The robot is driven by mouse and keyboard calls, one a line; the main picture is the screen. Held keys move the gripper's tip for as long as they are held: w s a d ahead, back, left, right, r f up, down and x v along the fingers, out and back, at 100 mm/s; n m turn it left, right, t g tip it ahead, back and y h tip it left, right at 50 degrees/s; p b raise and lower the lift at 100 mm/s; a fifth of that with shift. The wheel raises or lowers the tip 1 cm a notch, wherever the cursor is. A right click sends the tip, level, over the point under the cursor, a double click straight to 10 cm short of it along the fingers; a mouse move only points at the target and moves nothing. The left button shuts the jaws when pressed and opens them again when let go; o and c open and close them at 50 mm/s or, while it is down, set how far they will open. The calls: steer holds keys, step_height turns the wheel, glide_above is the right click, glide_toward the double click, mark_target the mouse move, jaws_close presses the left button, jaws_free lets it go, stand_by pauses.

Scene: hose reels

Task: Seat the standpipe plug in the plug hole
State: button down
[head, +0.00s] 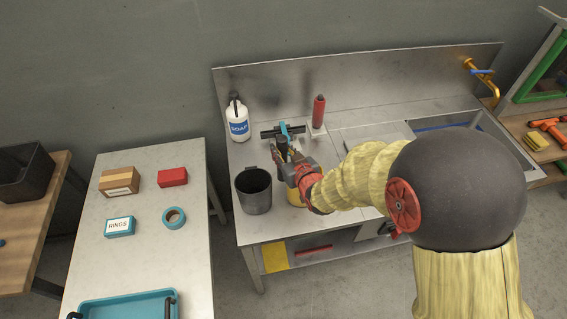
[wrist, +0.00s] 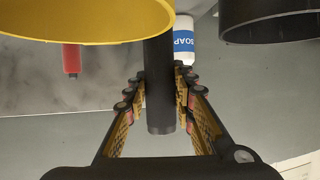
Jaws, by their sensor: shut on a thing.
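My gripper (head: 284,160) is over the left part of the steel bench, shut on a dark upright cylinder (head: 283,146), which I take for the standpipe plug. In the wrist view the plug (wrist: 158,85) lies between the two fingers (wrist: 155,98), with one round end showing. Its other end passes out of sight behind a yellow rim (wrist: 85,36). I cannot tell whether it touches anything below. The sink (head: 462,128) is at the right of the bench, partly hidden by my arm. The plug hole is not visible.
A dark bucket (head: 255,190) stands left of my gripper and a yellow container (head: 295,198) right below it. A grey side table (head: 150,245) is at left.

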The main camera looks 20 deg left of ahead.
steer(key=shift+f+b, duration=0.3)
steer(key=shift+f, duration=1.65)
steer(key=shift+f, duration=0.2)
steer(key=c, duration=1.5)
jaws_free()
steer(key=shift+r, duration=0.1)
steer(key=p+v, duration=0.1)
steer(key=v, duration=1.1)
